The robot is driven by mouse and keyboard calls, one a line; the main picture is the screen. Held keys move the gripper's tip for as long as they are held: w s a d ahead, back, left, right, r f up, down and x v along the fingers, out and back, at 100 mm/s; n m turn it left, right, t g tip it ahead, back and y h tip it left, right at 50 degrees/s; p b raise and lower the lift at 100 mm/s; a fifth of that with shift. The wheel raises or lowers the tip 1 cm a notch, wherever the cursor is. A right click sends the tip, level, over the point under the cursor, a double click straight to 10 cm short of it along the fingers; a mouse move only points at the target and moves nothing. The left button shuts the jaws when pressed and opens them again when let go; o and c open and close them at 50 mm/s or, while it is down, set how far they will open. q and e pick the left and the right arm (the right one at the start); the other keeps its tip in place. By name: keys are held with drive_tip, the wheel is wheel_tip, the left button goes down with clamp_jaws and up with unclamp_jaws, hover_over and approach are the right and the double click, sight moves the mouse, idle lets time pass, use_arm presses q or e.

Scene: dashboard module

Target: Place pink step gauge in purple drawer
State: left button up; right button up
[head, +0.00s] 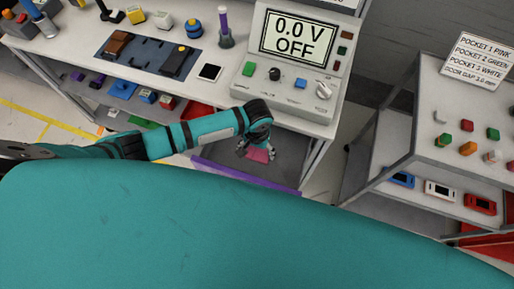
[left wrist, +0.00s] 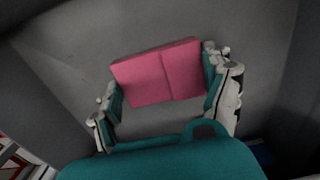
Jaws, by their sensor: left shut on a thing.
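The pink step gauge (left wrist: 158,73) is a pink block with a step line across it, held between the two fingers of my left gripper (left wrist: 165,90) in the left wrist view. In the head view the gauge (head: 258,155) shows small and pink at the tip of my left gripper (head: 256,148), under the front edge of the bench. The gripper is over the grey inside of the open purple drawer, whose purple front (head: 245,175) runs along its near side. In the left wrist view a grey surface lies behind the gauge; the gap to it cannot be told. My right gripper is not in view.
The bench (head: 225,80) above carries a display unit (head: 300,50) reading 0.0 V OFF. A lower shelf at left holds several small items. A grey rack (head: 440,165) with coloured blocks stands at right. My teal body hides the foreground.

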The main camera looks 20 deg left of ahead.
sight(257, 152)
use_arm(q)
drive_tip(key=o, duration=1.1)
drive_tip(key=shift+f, duration=0.1)
wheel_tip(257, 152, up, 12)
drive_tip(key=shift+r, duration=0.15)
